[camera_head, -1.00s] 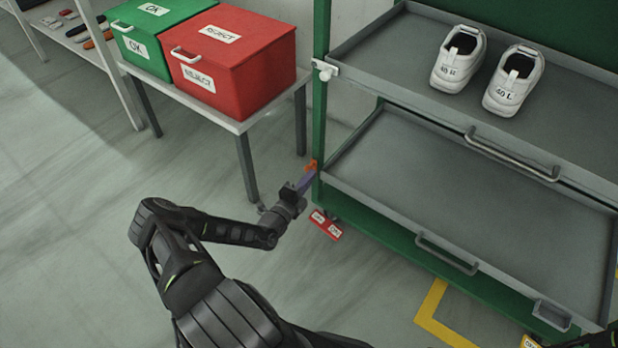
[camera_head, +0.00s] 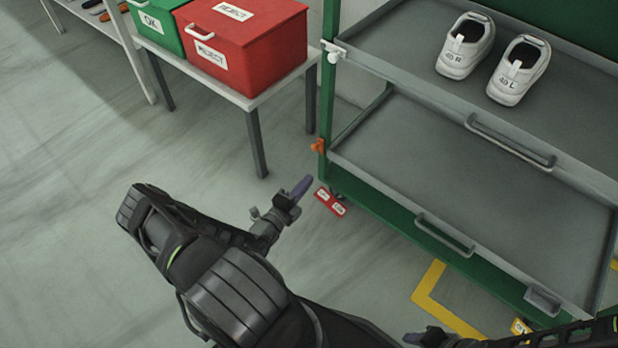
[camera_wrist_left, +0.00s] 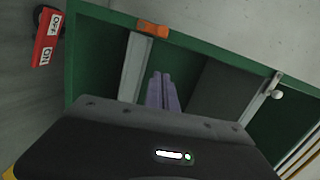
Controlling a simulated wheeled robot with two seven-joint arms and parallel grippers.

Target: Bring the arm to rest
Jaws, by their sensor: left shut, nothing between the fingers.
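My left gripper (camera_head: 298,190) is shut and empty, its purple fingers together. It hangs over the floor just left of the green rack's near corner post, apart from it. In the left wrist view the shut fingers (camera_wrist_left: 161,92) point toward the rack. My right arm shows at the lower right of the head view, with a dark part of it (camera_head: 432,337) at the bottom edge; whether its gripper is open or shut does not show.
The green rack (camera_head: 400,212) has two grey shelves; white shoes (camera_head: 466,45) stand on the upper one. An orange part (camera_head: 318,146) and a red ON/OFF tag (camera_head: 330,201) are at its corner. A red REJECT box (camera_head: 245,50) and green OK box (camera_head: 160,25) sit on a side table.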

